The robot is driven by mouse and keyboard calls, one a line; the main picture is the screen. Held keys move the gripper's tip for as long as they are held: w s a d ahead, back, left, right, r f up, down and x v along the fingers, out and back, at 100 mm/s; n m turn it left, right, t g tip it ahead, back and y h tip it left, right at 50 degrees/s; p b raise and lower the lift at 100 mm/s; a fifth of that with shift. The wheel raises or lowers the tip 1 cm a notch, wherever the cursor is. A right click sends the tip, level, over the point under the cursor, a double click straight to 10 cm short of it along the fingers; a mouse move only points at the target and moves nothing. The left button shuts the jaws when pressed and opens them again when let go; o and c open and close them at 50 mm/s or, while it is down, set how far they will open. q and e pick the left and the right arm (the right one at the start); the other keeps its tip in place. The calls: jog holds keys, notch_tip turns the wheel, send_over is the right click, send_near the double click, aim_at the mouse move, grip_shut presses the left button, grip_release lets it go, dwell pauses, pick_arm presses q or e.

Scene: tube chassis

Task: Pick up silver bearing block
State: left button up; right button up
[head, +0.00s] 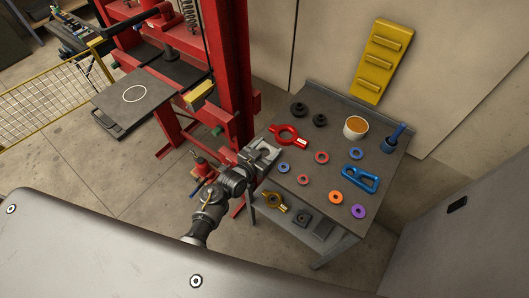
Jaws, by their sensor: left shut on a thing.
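A silver bearing block (265,151) is at the left edge of the grey worktable (312,145). My left gripper (253,160) reaches up from the bottom of the head view and is shut on this block. The fingers and the block are alike in colour, so their exact contact is hard to see. I cannot tell whether the block touches the tabletop or is held just above it. My right gripper is not in view.
A blue part (360,177), an orange-filled cup (355,127) and black parts (298,109) stand farther right and back. A red press frame (232,70) rises close on the left.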

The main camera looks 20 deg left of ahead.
pick_arm(q)
jog(key=shift+c, duration=1.1)
jog(key=shift+r, duration=0.15)
jog(key=shift+r+b, duration=0.35)
jog(key=shift+r, duration=0.25)
jog(key=s+r, duration=0.1)
jog(key=r, duration=0.1)
jog(key=s+a+r, duration=0.1)
jog(key=r, duration=0.1)
jog(key=s+a+r+b, duration=0.1)
jog(key=r, duration=0.1)
jog(key=shift+s+r, duration=0.25)
jog(key=shift+s, duration=0.15)
jog(key=s+a+r+b, duration=0.2)
jog(key=s+a+r, duration=0.2)
jog(key=s, duration=0.4)
jog(key=shift+s+a+r, duration=0.15)
jog(key=shift+s+r, duration=0.2)
jog(key=shift+r, duration=0.2)
